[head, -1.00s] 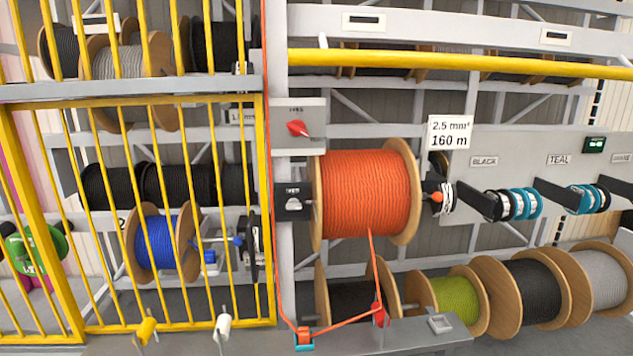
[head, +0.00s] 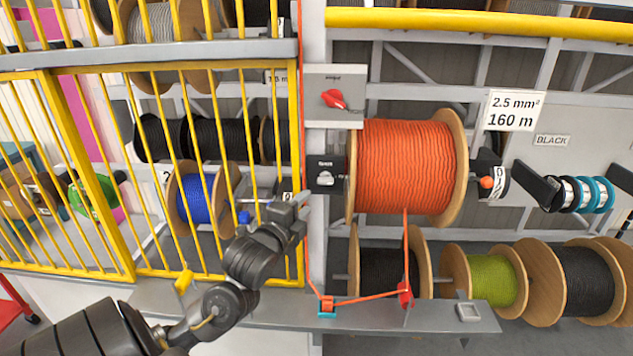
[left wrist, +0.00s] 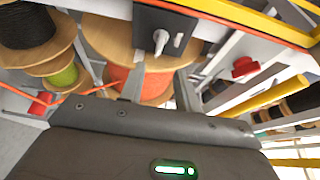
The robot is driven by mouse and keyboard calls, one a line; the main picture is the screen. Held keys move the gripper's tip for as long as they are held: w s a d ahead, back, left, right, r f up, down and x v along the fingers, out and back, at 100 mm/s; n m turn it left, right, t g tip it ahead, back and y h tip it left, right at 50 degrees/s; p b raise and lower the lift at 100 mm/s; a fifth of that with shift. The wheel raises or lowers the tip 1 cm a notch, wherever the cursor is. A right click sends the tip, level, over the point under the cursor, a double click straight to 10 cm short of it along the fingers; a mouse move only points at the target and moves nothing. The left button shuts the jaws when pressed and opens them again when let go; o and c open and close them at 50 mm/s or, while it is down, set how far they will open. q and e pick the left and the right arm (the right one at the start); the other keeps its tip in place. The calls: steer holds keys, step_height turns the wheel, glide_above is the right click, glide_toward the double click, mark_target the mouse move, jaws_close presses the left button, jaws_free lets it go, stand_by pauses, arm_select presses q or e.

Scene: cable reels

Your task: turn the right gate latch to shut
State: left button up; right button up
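My left gripper (head: 301,203) reaches in from the lower left, beside the grey post. In the left wrist view its two fingers (left wrist: 160,86) are apart with nothing between them. Ahead of them is a black plate with a white lever (left wrist: 161,41), apart from the fingers; this black plate (head: 325,175) is on the post in the head view. A yellow handle (head: 184,282) stands at the gate's foot. The white handle right of it is now out of sight, apparently behind my left arm. No readable label tells which handle is the right gate latch. My right gripper is not in view.
The yellow barred gate (head: 128,230) stands at left, close to my left arm. A red switch (head: 333,99) is above the black plate. The orange cable reel (head: 405,167) is right of the post. Orange cable runs down to the grey ledge (head: 390,325).

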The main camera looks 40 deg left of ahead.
mark_target(323, 183)
arm_select(q)
steer(key=p+x, duration=0.4)
steer(key=x, duration=0.4)
steer(key=shift+w+a+r, duration=0.1)
steer(key=shift+w+a, duration=0.1)
steer(key=shift+w, duration=0.2)
steer(key=shift+w+a+p, duration=0.3)
steer(key=shift+w+p, duration=0.05)
steer(key=shift+w, duration=0.45)
